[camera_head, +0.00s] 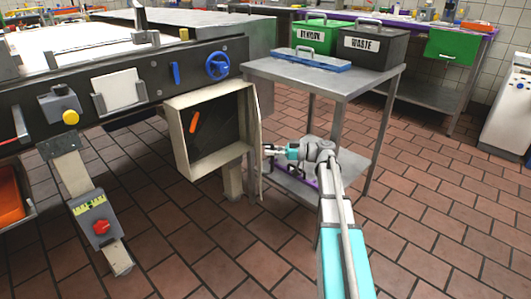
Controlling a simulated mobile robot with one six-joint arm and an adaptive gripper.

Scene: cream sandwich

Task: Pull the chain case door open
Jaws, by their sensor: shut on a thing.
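The chain case (212,161) is a cream box with a dark inside, below the machine's side rail. Its door (256,140) stands swung out at the box's right side and shows nearly edge-on, so the dark interior is exposed. An orange bar-shaped part (194,122) shows inside the case. My gripper (268,151) is at the right face of the door, near mid-height, shut on what looks like the door's handle. The handle itself is too small and covered to make out.
A steel table (345,82) with a green bin (315,36), a dark waste bin (373,46) and a blue tray (311,60) stands close behind my arm. A control post with a red button (101,227) stands left. Tiled floor (430,220) at right is clear.

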